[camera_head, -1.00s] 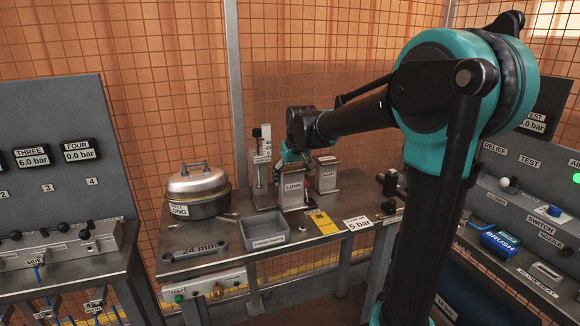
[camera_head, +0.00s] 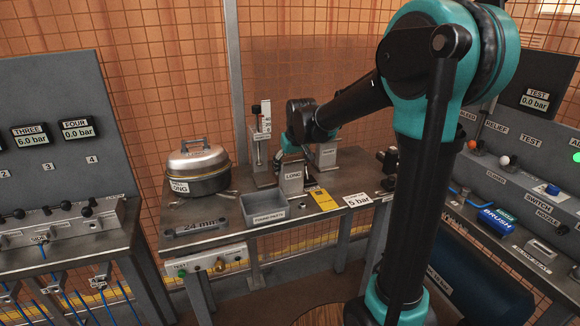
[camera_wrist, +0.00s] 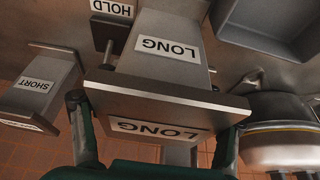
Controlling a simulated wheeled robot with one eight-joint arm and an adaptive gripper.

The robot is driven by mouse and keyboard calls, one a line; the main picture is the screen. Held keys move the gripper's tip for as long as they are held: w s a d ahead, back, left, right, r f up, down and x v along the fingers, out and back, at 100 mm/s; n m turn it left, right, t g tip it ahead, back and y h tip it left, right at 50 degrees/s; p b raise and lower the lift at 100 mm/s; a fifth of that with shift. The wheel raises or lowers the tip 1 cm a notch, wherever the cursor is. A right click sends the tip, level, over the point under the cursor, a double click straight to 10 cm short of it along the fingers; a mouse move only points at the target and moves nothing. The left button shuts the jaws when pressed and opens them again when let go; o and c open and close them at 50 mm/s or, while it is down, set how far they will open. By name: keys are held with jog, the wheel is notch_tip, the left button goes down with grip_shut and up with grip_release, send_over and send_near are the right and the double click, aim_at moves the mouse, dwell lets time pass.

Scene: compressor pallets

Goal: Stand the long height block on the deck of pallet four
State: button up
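The long height block (camera_head: 291,179), a grey metal block labelled LONG, stands upright on the steel bench (camera_head: 215,262) behind the grey bin. In the wrist view its LONG labels (camera_wrist: 167,108) appear upside down. My gripper (camera_head: 284,158) is at its top from behind. In the wrist view my gripper (camera_wrist: 155,138) has its two dark fingers spread at either side of the block's end plate; whether they touch it I cannot tell. A FOUR gauge (camera_head: 77,128) reads 0.0 bar at the left. I see no pallet deck I can identify as four.
A SHORT block (camera_head: 327,155) stands close behind to the right. A gauge stand (camera_head: 261,145) and a lidded pot (camera_head: 196,170) are to the left. The grey bin (camera_head: 263,207), yellow card (camera_head: 325,199) and 5 bar sign (camera_head: 358,201) lie in front. A mesh fence is behind.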

jog(key=o, duration=0.4)
jog(key=shift+o, duration=0.2)
